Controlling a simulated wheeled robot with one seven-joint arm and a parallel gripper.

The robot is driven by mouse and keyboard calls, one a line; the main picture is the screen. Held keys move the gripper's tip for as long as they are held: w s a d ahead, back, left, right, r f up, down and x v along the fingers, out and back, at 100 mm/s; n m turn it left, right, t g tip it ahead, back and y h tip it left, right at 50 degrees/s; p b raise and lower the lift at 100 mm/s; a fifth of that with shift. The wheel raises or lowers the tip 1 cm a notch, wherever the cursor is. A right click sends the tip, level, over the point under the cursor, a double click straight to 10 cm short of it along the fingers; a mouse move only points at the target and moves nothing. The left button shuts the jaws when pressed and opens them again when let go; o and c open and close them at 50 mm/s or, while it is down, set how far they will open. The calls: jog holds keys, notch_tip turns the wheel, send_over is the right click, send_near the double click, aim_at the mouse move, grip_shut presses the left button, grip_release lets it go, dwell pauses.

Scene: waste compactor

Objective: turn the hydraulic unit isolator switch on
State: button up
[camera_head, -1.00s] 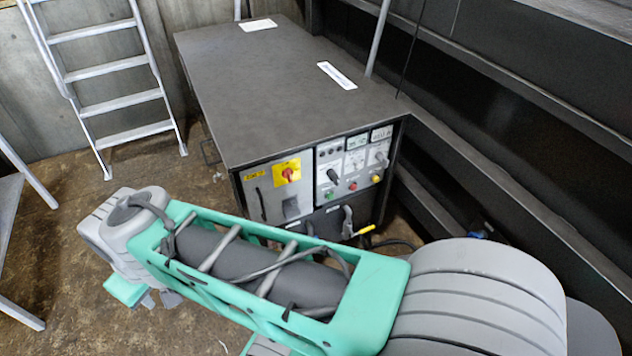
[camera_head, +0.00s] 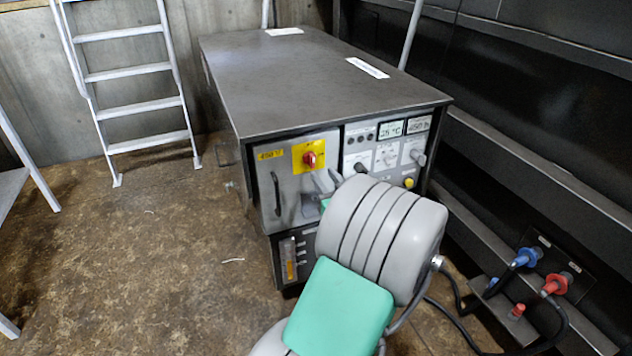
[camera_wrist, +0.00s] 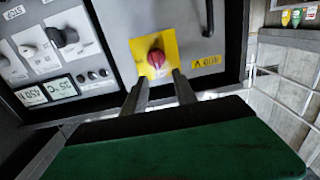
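The isolator switch is a red rotary knob (camera_head: 309,159) on a yellow plate (camera_head: 297,151), on the grey front panel of the dark cabinet (camera_head: 320,80). The knob (camera_wrist: 156,59) also shows in the wrist view, where the panel appears upside down. My gripper (camera_wrist: 159,77) is open and empty, with its two fingers pointing at the yellow plate, one either side of the knob's lower edge in the picture. The fingers look short of the knob; I cannot tell the exact gap. In the head view my gripper (camera_head: 327,178) is just below and right of the knob, partly hidden by my arm.
A black door handle (camera_head: 276,193) is left of the switch. Right of it is a panel with displays (camera_head: 391,129), dials and a yellow button (camera_head: 409,183). Blue (camera_head: 526,257) and red (camera_head: 556,284) hose connectors are at lower right.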

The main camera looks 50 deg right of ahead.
aim_at(314, 159)
jog(key=x, duration=0.7)
jog(key=shift+w+d+r, duration=0.1)
jog(key=shift+d+r, duration=0.15)
jog(key=shift+d, duration=0.15)
jog(key=shift+c, duration=0.5)
grip_shut()
